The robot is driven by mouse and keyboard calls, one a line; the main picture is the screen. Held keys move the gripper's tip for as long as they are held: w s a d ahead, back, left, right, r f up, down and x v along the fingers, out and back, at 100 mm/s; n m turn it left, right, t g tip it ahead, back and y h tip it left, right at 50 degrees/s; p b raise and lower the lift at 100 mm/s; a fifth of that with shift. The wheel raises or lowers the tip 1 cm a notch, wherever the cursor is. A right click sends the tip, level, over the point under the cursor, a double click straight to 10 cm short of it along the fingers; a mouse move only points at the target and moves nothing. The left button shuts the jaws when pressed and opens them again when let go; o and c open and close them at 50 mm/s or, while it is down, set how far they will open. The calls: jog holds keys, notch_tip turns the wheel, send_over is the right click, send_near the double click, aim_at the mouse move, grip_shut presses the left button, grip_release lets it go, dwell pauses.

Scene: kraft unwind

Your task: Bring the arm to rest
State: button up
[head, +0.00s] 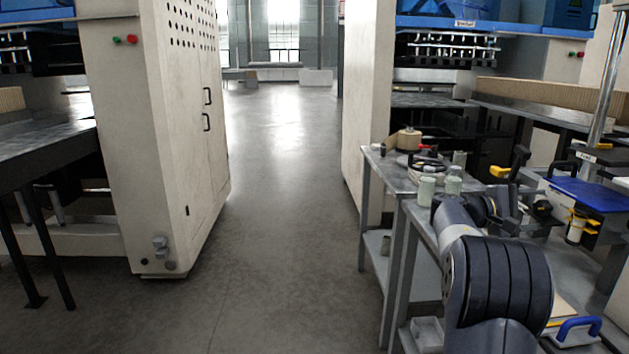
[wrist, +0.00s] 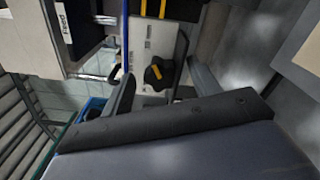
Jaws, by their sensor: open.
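My arm (head: 500,285) is folded over the workbench at the lower right of the head view. My gripper (head: 512,208) is at its far end, above the bench and left of the blue-topped device. In the wrist view my gripper (wrist: 160,72) shows two dark fingers spread apart with nothing between them touching either one. A black knob with yellow marks (wrist: 157,74) on a pale panel lies beyond the gap. The fingertips' exact distance from the panel cannot be told.
The metal workbench (head: 425,232) holds pale jars (head: 427,190), a tape roll (head: 408,139) and a blue-topped device (head: 592,192). A blue handle (head: 577,328) lies near my arm. White machine cabinets (head: 165,130) stand left. The floor aisle (head: 285,200) is clear.

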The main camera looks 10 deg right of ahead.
jog(key=n+p, duration=0.2)
jog(key=p, duration=0.1)
jog(key=n+p, duration=0.3)
jog(key=shift+w+r+n, duration=0.1)
jog(key=shift+r+n, duration=0.2)
jog(key=shift+r, duration=0.1)
jog(key=n+p, duration=0.3)
jog(key=p, duration=0.1)
jog(key=shift+w+n, duration=0.1)
jog(key=shift+n, duration=0.2)
jog(key=shift+f+n+p, duration=0.15)
jog(key=shift+n+p, duration=0.35)
jog(key=shift+p, duration=0.05)
jog(key=shift+f, duration=0.1)
